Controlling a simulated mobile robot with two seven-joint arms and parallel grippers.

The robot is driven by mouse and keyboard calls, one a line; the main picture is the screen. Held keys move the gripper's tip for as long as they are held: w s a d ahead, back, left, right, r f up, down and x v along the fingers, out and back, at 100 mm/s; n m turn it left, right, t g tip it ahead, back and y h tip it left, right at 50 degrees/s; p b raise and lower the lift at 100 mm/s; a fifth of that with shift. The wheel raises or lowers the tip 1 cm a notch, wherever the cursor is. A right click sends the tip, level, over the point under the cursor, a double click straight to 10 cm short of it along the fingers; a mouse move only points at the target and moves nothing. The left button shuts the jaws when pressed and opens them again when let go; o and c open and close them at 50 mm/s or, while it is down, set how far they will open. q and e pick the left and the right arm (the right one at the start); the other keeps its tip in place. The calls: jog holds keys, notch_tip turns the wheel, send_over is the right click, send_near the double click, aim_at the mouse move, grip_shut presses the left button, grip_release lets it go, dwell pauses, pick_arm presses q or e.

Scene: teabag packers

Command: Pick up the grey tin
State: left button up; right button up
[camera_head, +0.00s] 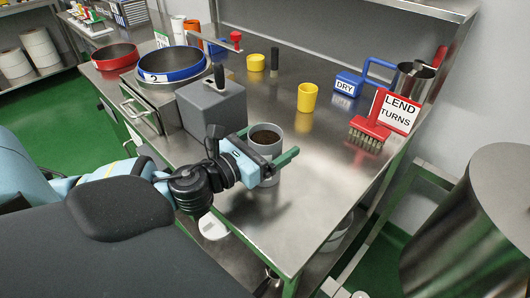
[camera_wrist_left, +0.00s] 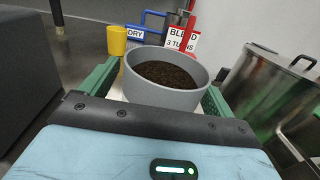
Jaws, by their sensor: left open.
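The grey tin (camera_head: 265,148) stands upright on the steel table, full of dark brown loose tea. My left gripper (camera_head: 270,160) is open, with one green finger on each side of the tin. In the left wrist view the tin (camera_wrist_left: 166,88) sits between the two green fingers (camera_wrist_left: 160,95), its rim above them. I cannot tell whether the fingers touch it. My right gripper is not in view.
A grey box with a black handle (camera_head: 211,108) stands left of the tin. A yellow cup (camera_head: 307,97), a red brush (camera_head: 369,131) and a blue DRY holder (camera_head: 348,85) stand behind it. The steel table (camera_head: 300,215) is clear in front.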

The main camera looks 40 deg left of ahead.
pick_arm(q)
jog(key=shift+w, duration=0.2)
jog(key=c, duration=1.1)
